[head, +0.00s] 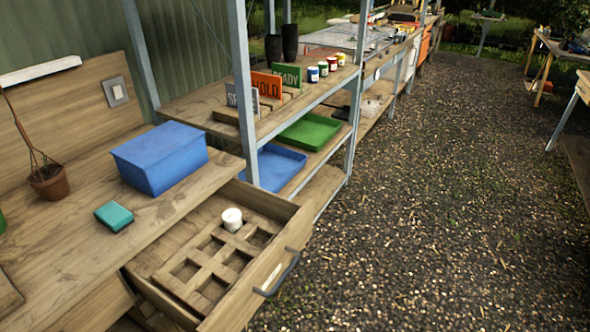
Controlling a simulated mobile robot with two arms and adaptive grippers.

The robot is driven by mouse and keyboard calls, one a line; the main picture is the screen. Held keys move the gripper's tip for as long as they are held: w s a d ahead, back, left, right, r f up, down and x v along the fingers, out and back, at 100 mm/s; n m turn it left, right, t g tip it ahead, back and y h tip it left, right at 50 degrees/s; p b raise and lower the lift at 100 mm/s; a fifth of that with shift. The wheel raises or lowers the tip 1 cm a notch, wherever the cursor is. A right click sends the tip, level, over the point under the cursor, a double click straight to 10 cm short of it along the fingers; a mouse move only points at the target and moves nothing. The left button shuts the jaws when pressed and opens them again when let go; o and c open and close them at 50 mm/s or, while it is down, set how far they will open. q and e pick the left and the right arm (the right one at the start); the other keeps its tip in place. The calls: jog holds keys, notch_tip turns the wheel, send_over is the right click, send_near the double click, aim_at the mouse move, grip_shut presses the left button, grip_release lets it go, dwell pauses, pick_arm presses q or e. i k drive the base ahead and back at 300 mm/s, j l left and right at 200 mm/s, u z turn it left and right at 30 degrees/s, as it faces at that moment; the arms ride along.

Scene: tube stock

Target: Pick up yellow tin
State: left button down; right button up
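The yellow tin (341,60) is small with a white lid. It stands upright on the upper board of the metal-framed shelf, at the far end of a short row of tins. Neither of my grippers shows in the head view.
Signs including READY (288,75) stand beside the tins. A blue box (160,157) sits on the bench.

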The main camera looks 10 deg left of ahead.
aim_at(340, 57)
jog(key=i+l+z, duration=0.45)
jog(key=i+l, duration=0.5)
jog(key=i+l+z, duration=0.1)
jog(key=i+z, duration=0.2)
jog(key=i, duration=1.85)
jog(key=i+u, duration=0.5)
jog(key=i+l+u, duration=0.15)
jog(key=i+u, duration=0.3)
jog(key=i+l+u, duration=0.5)
jog(key=j, duration=0.1)
